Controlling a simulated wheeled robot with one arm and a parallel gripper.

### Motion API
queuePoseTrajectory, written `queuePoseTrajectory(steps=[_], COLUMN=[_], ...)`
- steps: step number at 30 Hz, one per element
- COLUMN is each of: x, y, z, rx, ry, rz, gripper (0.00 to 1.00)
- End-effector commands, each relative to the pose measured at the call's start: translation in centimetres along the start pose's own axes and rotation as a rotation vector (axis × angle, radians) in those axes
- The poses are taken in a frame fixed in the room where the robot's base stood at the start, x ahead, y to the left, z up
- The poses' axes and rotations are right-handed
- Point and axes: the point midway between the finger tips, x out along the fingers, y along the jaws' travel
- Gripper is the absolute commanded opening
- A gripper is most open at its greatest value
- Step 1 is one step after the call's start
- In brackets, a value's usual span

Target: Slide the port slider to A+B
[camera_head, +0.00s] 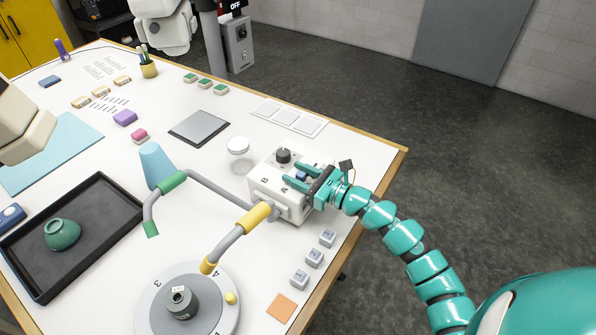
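The white port box (262,190) stands near the right edge of the table. Its front face carries the letters B and A, and a black knob (284,155) sits on its top. A small blue piece (301,175), which looks like the slider, shows on top of the box. My teal gripper (298,174) reaches over the box from the right. Its two fingers are apart, with the blue piece between them; I cannot tell whether they touch it. The gripper hides the right part of the top, and no A+B mark is readable.
Grey pipes with a green band (172,181) and a yellow band (253,217) run from the box's front. A round numbered dial (150,308) stands below them. Grey cubes (314,258) lie in front of the box. A black tray (112,192) is at left.

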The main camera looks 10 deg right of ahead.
Motion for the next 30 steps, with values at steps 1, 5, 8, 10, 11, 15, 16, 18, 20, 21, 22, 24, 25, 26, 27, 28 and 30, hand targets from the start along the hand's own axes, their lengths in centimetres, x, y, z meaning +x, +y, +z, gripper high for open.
queuePoseTrajectory(steps=[1, 5, 8, 10, 11, 15, 16, 18, 20, 21, 22, 24, 25, 26, 27, 28, 30], x=[0.1, 0.2, 0.2, 0.2, 0.2, 0.2, 0.2, 0.2, 0.2, 0.2, 0.2, 0.2, 0.2, 0.2, 0.2, 0.2, 0.3], y=[0.0, 0.0, 0.0, 0.0, 0.0, 0.0, 0.0, 0.0, 0.0, 0.0, 0.0, -0.2, -0.3, -0.4, -0.7, -0.9, -1.5], z=[0.0, 0.0, 0.0, 0.0, 0.0, 0.0, 0.0, 0.0, 0.0, 0.0, -0.1, -0.2, -0.2, -0.3, -0.4, -0.5, -0.5], rx=[0.000, 0.000, 0.000, 0.000, 0.000, 0.000, 0.000, 0.000, 0.000, 0.000, 0.000, 0.000, 0.000, 0.000, -0.001, -0.001, -0.003], ry=[0.000, 0.000, 0.000, 0.000, 0.000, 0.000, 0.000, 0.000, 0.000, 0.000, 0.000, 0.000, 0.000, 0.000, -0.001, -0.001, -0.002], rz=[0.000, 0.000, 0.000, 0.000, 0.000, 0.000, 0.000, 0.000, 0.000, 0.000, 0.000, 0.000, 0.000, 0.000, 0.000, 0.000, -0.001], gripper=[0.40, 0.40, 0.40, 0.38, 0.32, 0.05, 0.00, 0.00, 0.00, 0.00, 0.00, 0.00, 0.00, 0.00, 0.00, 0.00, 0.00])
